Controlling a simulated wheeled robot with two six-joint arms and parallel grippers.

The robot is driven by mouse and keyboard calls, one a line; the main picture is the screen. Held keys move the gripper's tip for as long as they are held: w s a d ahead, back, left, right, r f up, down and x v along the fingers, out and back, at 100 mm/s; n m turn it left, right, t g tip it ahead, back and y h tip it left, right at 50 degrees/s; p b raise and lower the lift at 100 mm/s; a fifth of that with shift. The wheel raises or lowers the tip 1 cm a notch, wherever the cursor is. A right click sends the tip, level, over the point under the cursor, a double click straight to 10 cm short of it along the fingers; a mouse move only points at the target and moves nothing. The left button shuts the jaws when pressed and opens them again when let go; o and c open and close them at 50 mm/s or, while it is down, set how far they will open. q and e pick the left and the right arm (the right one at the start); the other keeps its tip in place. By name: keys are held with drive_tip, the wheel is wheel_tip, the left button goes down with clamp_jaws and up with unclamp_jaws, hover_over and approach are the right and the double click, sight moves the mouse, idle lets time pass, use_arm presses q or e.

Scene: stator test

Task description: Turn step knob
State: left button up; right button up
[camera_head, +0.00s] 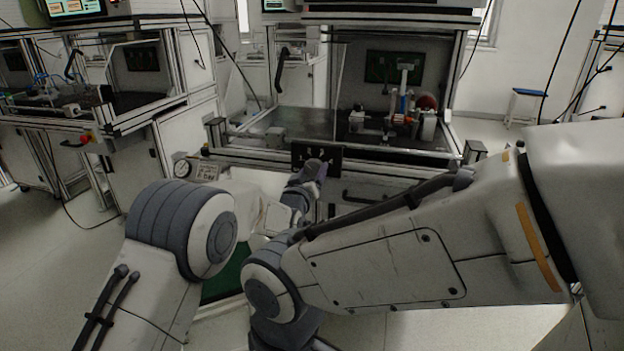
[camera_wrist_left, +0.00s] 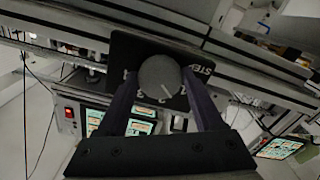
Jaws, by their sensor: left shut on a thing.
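The round grey step knob (camera_wrist_left: 160,75) sits on a black panel (camera_wrist_left: 203,70) lettered STEP, with white numbers around it. In the left wrist view a pale line on its face points down and slightly right; I cannot tell exactly which number it meets. My left gripper (camera_wrist_left: 161,84) has its purple fingers shut on the knob, one on each side. In the head view this gripper (camera_head: 314,170) reaches the lower part of the black panel (camera_head: 303,152) on the front of the middle test station, and it hides the knob. My right gripper is not in view.
The middle station's bench (camera_head: 290,122) holds a rig with a red part (camera_head: 427,103) behind its frame. Another station (camera_head: 130,95) is at left. A blue-topped stool (camera_head: 527,93) stands at the back right.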

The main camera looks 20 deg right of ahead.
use_arm(q)
drive_tip(key=shift+n+b, duration=0.85)
drive_tip(key=shift+n, duration=1.05)
drive_tip(key=o, duration=1.4)
drive_tip(key=shift+s+a, duration=0.1)
drive_tip(key=v, duration=1)
drive_tip(key=shift+s+a, duration=0.1)
